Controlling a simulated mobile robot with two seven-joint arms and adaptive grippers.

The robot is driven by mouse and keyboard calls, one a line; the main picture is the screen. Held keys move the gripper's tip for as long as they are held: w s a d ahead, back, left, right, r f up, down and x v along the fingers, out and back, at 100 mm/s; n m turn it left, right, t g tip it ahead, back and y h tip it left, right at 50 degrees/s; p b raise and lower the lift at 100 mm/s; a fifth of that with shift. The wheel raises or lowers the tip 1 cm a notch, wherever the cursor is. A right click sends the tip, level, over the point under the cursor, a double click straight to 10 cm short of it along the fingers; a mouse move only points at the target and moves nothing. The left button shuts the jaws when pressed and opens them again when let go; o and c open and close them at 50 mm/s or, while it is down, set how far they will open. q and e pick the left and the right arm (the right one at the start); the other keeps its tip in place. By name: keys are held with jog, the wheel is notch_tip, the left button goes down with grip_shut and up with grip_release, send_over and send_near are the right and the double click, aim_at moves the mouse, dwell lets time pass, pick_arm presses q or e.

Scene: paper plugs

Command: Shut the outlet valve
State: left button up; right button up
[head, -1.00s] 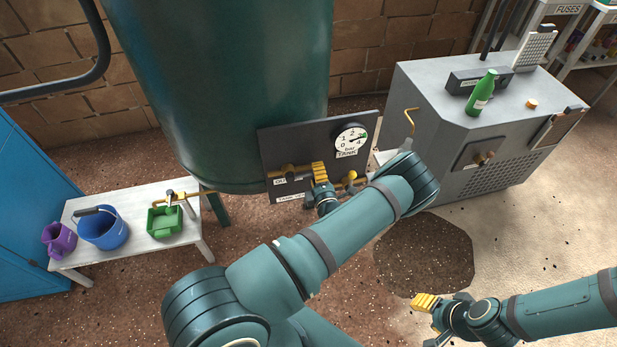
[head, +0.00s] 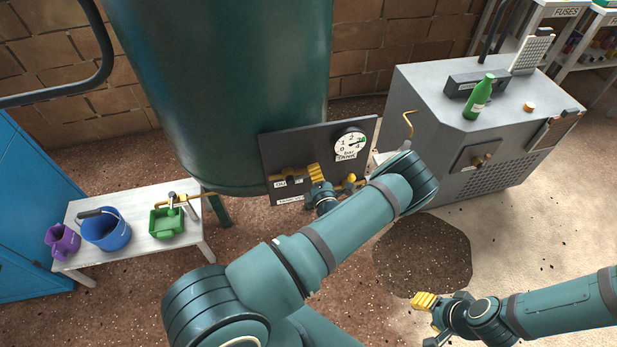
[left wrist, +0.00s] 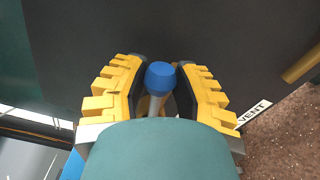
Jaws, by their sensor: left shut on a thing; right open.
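The outlet valve's brass pipework (head: 287,176) is on the dark panel (head: 284,146) at the front of the green tank (head: 222,90). My left gripper (head: 317,177) is at this panel. In the left wrist view, my left gripper (left wrist: 158,84) is shut around a lever with a blue tip (left wrist: 160,74) and a grey stem, one yellow finger on each side. The valve body behind the lever is mostly hidden. A round pressure gauge (head: 351,144) is on the panel's upper right. My right gripper (head: 428,306) is open and empty over the floor.
A second brass fitting (head: 350,180) sits right of my left gripper. A grey cabinet (head: 430,100) with a green bottle (head: 478,98) stands at right.

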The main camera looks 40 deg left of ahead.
pick_arm(q)
jog(key=shift+r, duration=0.1)
jog(key=n, duration=0.1)
jog(key=r+n+p, duration=0.2)
jog(key=shift+s+a, duration=0.3)
jog(key=shift+s, duration=0.05)
dwell(0.3)
jog(key=shift+s+r+p, duration=0.1)
jog(key=shift+p, duration=0.25)
jog(key=shift+s+a+r+n+p, duration=0.2)
jog(key=shift+r+n+p, duration=0.15)
jog(key=shift+n+p, duration=0.2)
jog(key=shift+s+a+r+n+p, duration=0.15)
jog(key=shift+r+n+p, duration=0.25)
jog(key=shift+n, duration=0.25)
jog(key=shift+s+a+n, duration=0.15)
jog(key=shift+n, duration=0.35)
jog(key=shift+r, duration=0.1)
